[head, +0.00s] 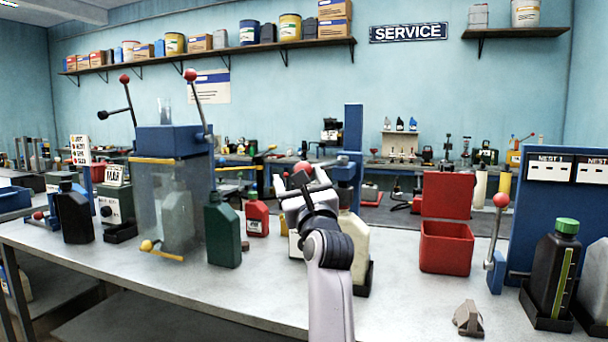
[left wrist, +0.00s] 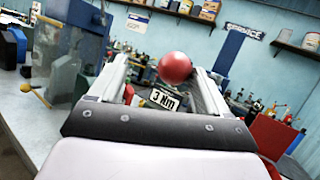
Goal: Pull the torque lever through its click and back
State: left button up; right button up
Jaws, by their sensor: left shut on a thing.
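The torque lever has a red ball knob (head: 302,167), with its bar reaching right to a blue post (head: 353,125). My left gripper (head: 303,180) is shut on the lever at the knob. In the left wrist view the red knob (left wrist: 175,68) sits between the two fingers of my left gripper (left wrist: 160,80), and a "3 Nm" plate (left wrist: 164,99) shows just below it. My gripper hides most of the bar and part of the post's lower end. My right gripper is in neither view.
A cream bottle (head: 354,245) stands behind my wrist, with a green bottle (head: 222,232) and red bottle (head: 257,218) to its left. An open red box (head: 446,247) stands right. Another red-knobbed lever (head: 497,235) is farther right.

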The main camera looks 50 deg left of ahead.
pick_arm(q)
jog(key=s, duration=0.2)
jog(key=s+d, duration=0.1)
jog(key=shift+s+f, duration=0.15)
jog(key=shift+f, duration=0.25)
dwell(0.4)
jog(key=b+v, duration=0.2)
jog(key=v, duration=0.5)
jog(key=shift+b, duration=0.4)
jog(key=shift+d, duration=0.15)
